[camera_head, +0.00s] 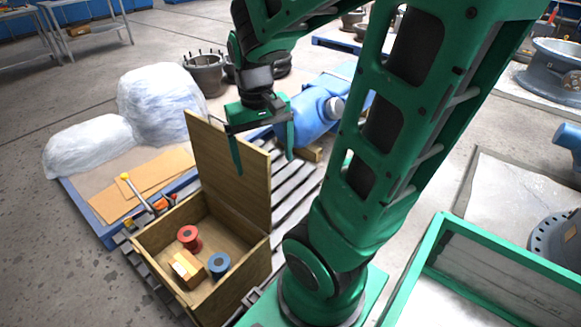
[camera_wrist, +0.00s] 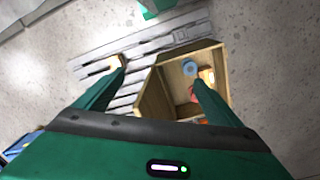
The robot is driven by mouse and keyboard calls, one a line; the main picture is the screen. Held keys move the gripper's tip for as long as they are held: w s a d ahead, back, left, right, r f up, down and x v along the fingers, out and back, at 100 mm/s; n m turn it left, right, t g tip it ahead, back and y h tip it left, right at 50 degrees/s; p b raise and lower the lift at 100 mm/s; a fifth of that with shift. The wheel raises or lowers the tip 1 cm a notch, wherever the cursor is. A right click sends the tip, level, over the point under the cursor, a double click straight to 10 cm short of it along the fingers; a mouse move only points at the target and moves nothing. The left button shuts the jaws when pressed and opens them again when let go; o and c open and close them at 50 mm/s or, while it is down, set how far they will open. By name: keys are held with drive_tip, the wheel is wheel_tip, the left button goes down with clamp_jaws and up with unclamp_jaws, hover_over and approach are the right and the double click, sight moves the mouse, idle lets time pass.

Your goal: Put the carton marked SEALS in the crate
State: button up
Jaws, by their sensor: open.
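The wooden crate (camera_head: 258,268) stands open at the lower left of the head view, its lid (camera_head: 232,170) upright at the back. The crate also shows in the wrist view (camera_wrist: 154,97). A small tan carton (camera_head: 187,268) with a pale top lies inside, beside a red spool (camera_head: 189,238) and a blue spool (camera_head: 219,264). I cannot read any marking on it, so I cannot tell whether it is the SEALS carton. My gripper (camera_head: 264,165) is open and empty, fingers pointing down, above the slatted pallet and beside the raised lid.
A blue valve body (camera_head: 308,108) lies behind my gripper, near a small wooden block (camera_head: 312,153). Wrapped bundles (camera_head: 160,105) and flat cardboard (camera_head: 140,185) lie left of the crate. A green-framed bin (camera_head: 440,245) stands at the right.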

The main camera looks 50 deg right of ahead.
drive_tip(key=s+r, duration=0.1)
drive_tip(key=s, duration=0.8)
drive_tip(key=shift+s+r+m+y, duration=0.25)
drive_tip(key=shift+m+y, duration=0.05)
drive_tip(key=shift+m, duration=0.1)
drive_tip(key=shift+a, duration=0.1)
drive_tip(key=shift+w+f, duration=0.25)
drive_tip(key=shift+w, duration=0.4)
